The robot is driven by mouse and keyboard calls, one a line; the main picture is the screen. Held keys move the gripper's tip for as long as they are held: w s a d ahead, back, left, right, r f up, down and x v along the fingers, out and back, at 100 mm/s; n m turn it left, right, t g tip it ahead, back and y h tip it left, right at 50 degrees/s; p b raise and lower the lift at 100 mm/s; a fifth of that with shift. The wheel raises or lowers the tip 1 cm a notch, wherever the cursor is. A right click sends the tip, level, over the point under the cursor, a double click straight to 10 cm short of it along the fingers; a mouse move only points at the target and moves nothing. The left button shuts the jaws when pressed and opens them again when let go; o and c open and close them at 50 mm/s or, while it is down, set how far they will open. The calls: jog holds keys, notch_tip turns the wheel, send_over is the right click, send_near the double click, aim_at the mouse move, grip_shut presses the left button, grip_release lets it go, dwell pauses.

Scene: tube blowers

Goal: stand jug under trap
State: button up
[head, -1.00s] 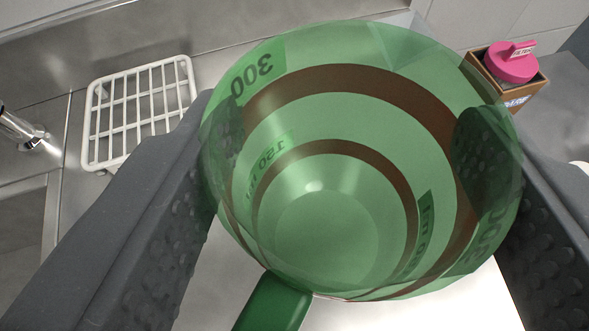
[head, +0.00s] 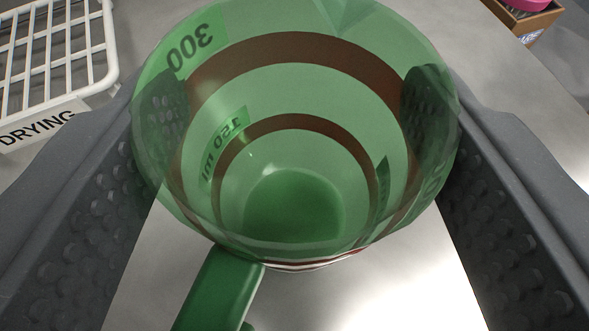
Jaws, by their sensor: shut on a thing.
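The jug (head: 295,205) is green and see-through, with brown bands and markings such as 300 and 150 ml. I look down into it from above and it looks empty. Its green handle (head: 222,290) points toward the bottom of the view. My gripper (head: 293,120) is shut on the jug, one dark finger on each side of its wall. Whether the jug's base touches the metal surface below is hidden. No trap can be made out in this view.
A white wire rack (head: 55,50) labelled DRYING stands at the upper left. A brown box (head: 525,20) with a pink item sits at the upper right corner. Bare metal worktop (head: 515,80) shows between the jug and the box.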

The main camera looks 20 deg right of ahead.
jog(key=shift+f, duration=0.2)
jog(key=o, duration=1.4)
jog(key=shift+c, duration=0.2)
jog(key=shift+r, duration=0.15)
jog(key=shift+s+a+r, duration=0.15)
jog(key=shift+s+r, duration=0.05)
jog(key=shift+s, duration=0.15)
jog(key=v, duration=1.1)
jog(key=shift+s, duration=0.1)
